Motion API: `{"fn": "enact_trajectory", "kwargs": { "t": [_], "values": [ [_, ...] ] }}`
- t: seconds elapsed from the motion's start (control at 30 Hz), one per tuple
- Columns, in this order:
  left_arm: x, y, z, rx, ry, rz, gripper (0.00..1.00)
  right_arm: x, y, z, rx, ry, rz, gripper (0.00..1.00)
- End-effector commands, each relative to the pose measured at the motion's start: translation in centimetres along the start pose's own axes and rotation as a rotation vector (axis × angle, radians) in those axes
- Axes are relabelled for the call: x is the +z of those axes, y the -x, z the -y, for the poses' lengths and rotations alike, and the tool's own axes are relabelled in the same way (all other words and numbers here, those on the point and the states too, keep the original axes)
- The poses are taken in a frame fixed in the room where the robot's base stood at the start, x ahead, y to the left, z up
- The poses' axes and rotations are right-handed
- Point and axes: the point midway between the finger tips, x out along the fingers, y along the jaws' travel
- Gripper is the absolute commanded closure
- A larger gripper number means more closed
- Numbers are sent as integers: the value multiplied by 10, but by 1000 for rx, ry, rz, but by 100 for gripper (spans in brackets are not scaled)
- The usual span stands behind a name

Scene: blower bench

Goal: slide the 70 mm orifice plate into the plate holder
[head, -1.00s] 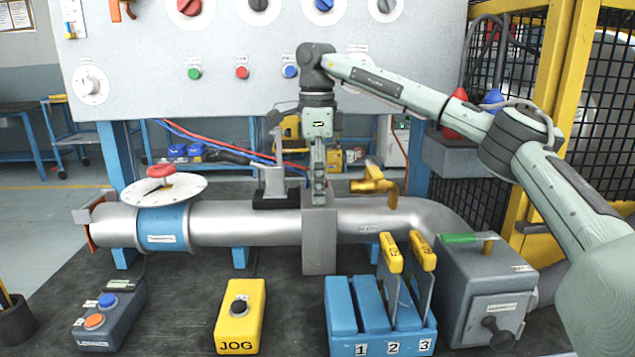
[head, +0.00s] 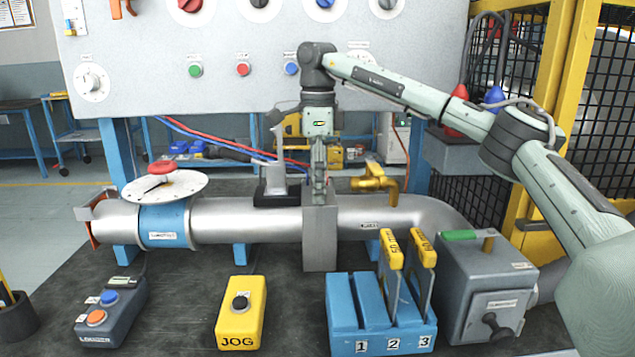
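My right gripper (head: 319,200) points straight down onto the top of the grey plate holder (head: 320,240), a box set in the silver pipe. Its fingers are seen edge-on, so I cannot tell whether they are open or shut, or whether a plate is between them. No 70 mm plate can be made out. The blue rack (head: 342,314) holds a plate with a yellow handle (head: 391,249) around slot 2 and another yellow-handled plate (head: 424,249) around slot 3. Slot 1 looks empty. My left gripper is not in view.
A yellow JOG box (head: 241,318) and a grey two-button box (head: 112,318) stand on the dark bench. A yellow valve lever (head: 375,184) is close right of the holder.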

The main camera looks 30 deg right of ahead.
Motion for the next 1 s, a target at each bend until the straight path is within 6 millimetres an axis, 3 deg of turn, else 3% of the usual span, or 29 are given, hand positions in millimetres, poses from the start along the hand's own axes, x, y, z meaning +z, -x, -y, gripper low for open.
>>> {"fn": "enact_trajectory", "kwargs": {
  "t": [0.73, 0.77, 0.87, 1.0],
  "values": [
    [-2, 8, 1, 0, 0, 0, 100, 0, 4, -1, 3, 1, -2, 56],
    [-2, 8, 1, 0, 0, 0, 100, 0, 4, 0, 3, 1, -2, 13],
    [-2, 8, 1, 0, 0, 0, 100, 0, 5, 0, 3, 1, -2, 1],
    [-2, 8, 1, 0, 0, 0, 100, 0, 5, 0, 3, 1, -2, 0]
  ]
}}
